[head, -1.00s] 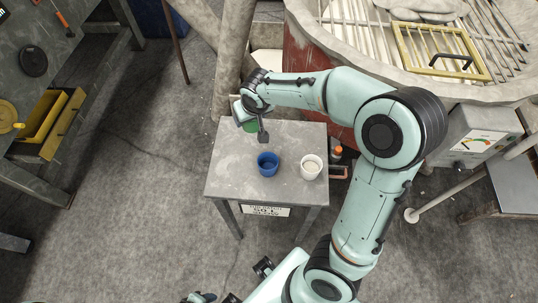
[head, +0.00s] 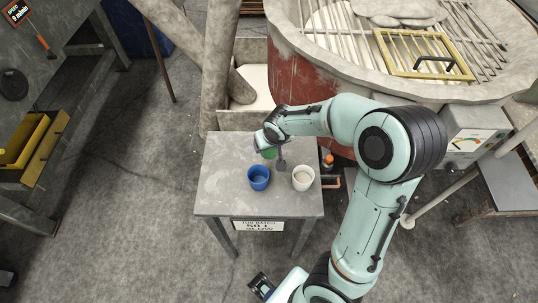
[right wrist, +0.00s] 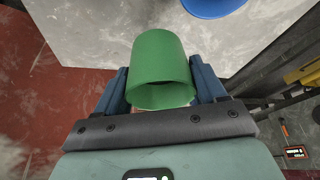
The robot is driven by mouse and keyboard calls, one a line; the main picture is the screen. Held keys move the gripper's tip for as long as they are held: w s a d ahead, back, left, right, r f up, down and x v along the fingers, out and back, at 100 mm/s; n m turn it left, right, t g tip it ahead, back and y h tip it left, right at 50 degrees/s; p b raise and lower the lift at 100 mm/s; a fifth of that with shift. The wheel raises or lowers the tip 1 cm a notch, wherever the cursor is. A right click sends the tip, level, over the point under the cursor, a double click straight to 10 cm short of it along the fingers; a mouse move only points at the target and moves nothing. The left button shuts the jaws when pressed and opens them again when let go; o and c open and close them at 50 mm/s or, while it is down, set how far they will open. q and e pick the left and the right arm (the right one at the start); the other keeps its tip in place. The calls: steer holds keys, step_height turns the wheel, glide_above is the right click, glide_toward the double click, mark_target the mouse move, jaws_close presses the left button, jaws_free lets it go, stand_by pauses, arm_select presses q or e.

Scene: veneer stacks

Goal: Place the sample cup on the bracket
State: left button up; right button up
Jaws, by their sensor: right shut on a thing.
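A green cup (right wrist: 160,62) is between the two blue-grey fingers of my right gripper (right wrist: 160,88), which is shut on it in the right wrist view. In the head view my right gripper (head: 274,152) is over the back of the small grey table, and the green cup (head: 269,153) is partly hidden by it. A blue cup (head: 259,177) and a white cup (head: 303,178) stand upright on the table. A small copper-coloured bracket (head: 332,183) sticks out at the table's right side. My left gripper (head: 262,286) shows partly at the bottom edge; its opening is unclear.
The grey table (head: 222,190) has free room on its left. A sign (head: 258,226) hangs on its front. An orange-topped bottle (head: 328,161) stands beyond its right edge. A large round vat (head: 300,72) and a gauge box (head: 466,142) are behind and right.

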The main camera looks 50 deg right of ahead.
steer(key=shift+f+b, duration=0.4)
steer(key=shift+f, duration=2.5)
steer(key=shift+f, duration=0.2)
steer(key=o, duration=1)
steer(key=shift+r, duration=0.1)
